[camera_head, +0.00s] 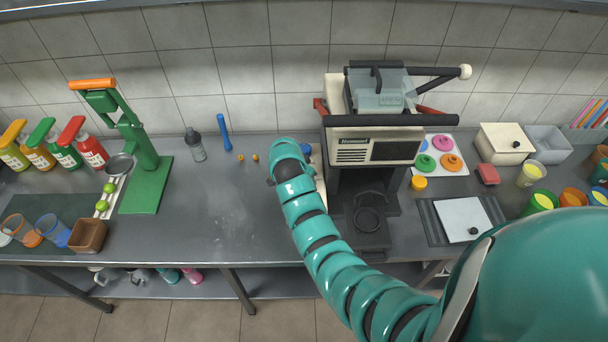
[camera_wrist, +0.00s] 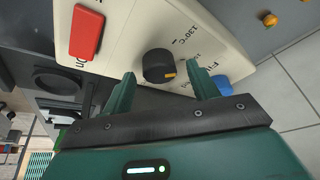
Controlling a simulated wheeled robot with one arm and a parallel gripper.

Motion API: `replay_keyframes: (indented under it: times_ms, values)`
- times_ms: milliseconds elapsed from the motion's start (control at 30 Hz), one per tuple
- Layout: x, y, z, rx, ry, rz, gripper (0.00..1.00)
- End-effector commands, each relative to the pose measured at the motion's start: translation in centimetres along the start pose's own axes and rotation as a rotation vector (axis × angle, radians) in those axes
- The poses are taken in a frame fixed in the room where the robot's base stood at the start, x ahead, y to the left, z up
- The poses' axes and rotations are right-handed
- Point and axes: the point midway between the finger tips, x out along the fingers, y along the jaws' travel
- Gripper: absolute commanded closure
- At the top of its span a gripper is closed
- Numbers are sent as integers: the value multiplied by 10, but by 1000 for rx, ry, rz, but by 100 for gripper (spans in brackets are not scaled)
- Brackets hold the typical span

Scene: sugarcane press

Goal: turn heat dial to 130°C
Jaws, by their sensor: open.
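The heat dial (camera_wrist: 158,66) is a round black knob on the cream side panel (camera_wrist: 135,30) of the machine. An orange mark shows at the dial's lower right edge in the wrist view. The printed 130°C label (camera_wrist: 189,38) is above and right of the dial, apart from the mark. My gripper (camera_wrist: 162,88) is open, with one green finger on each side just below the dial; I cannot tell whether either touches it. In the head view the machine (camera_head: 378,140) stands at the back of the counter, and my arm hides the dial and fingers.
A red switch (camera_wrist: 87,32) marked On is left of the dial, and a blue button (camera_wrist: 220,82) is close to the right finger. Orange bits (camera_head: 255,157) and a blue tool (camera_head: 224,132) lie left of the machine. The counter (camera_head: 220,220) there is mostly clear.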

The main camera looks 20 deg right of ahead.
Motion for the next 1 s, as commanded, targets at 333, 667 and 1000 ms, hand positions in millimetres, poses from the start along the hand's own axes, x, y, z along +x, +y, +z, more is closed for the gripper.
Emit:
replay_keyframes:
  times_ms: [333, 667, 1000]
  values:
    - [10, 1, 0, 0, -1, 1, 41]
    - [10, 1, 1, 0, -1, 0, 76]
    - [12, 1, 1, -24, -2, -10, 85]
